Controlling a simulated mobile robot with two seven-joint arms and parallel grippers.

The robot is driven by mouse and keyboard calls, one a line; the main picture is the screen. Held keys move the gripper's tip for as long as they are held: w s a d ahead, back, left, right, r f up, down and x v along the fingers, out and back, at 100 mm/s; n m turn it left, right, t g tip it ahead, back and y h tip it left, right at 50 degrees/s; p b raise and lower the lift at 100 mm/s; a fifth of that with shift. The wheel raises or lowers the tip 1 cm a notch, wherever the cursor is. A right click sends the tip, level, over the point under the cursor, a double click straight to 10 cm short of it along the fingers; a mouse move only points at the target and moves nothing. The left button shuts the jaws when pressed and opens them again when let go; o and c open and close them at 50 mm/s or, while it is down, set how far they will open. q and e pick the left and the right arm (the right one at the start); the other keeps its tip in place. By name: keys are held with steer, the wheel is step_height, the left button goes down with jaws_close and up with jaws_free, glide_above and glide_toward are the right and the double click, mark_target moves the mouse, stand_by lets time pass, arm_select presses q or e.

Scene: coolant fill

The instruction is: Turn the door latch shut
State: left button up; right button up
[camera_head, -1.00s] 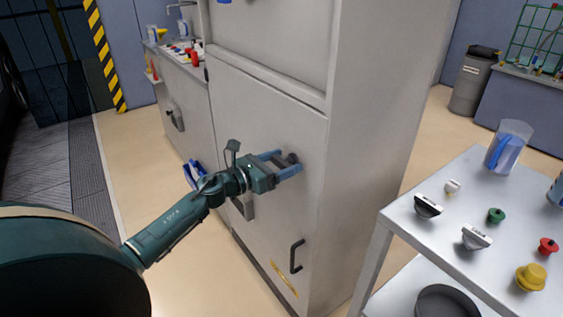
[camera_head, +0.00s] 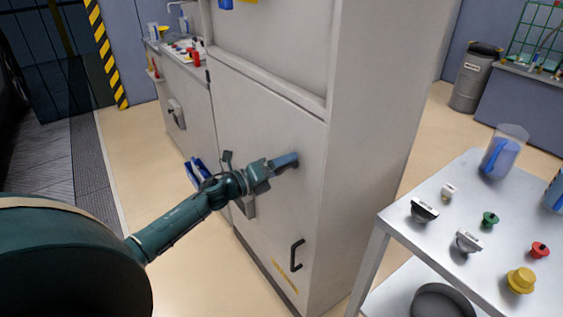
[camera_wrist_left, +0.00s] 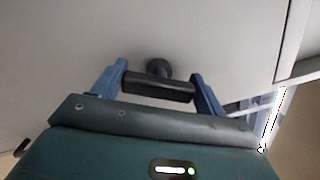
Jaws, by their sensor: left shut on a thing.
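My left gripper (camera_head: 287,161) reaches in from the left to the light grey cabinet door (camera_head: 255,115). Its blue fingers are shut on the black door latch. In the left wrist view the latch (camera_wrist_left: 157,87) is a dark bar lying lengthwise between the two fingertips, with its round hub (camera_wrist_left: 158,68) behind it against the door. In the head view the fingers hide the latch. The door looks flush with the cabinet front. My right gripper is not in view.
A black pull handle (camera_head: 296,255) sits lower on the door, above a yellow label (camera_head: 286,278). A white table (camera_head: 400,240) with several knobs, caps and a clear jug (camera_head: 502,150) stands at the right. The floor left of the cabinet is mostly clear.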

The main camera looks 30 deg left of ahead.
arm_select(q)
steer(key=n+p, duration=0.1)
steer(key=n, duration=0.2)
steer(key=shift+n, duration=0.3)
steer(key=shift+n+p, duration=0.65)
steer(key=shift+n, duration=0.55)
steer(key=shift+f+n, duration=0.1)
steer(key=shift+n, duration=0.3)
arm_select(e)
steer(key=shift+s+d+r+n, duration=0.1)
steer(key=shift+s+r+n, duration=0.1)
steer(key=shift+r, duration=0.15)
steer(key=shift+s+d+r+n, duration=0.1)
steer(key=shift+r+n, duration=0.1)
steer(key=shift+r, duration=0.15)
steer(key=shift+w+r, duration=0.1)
arm_select(q)
steer(key=o, duration=1)
steer(key=shift+f, duration=0.1)
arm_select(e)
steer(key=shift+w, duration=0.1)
arm_select(q)
steer(key=shift+s+a, duration=0.2)
steer(key=shift+s, duration=0.15)
steer(key=v, duration=1.2)
steer(key=shift+s+a, duration=0.1)
steer(key=shift+s, duration=0.05)
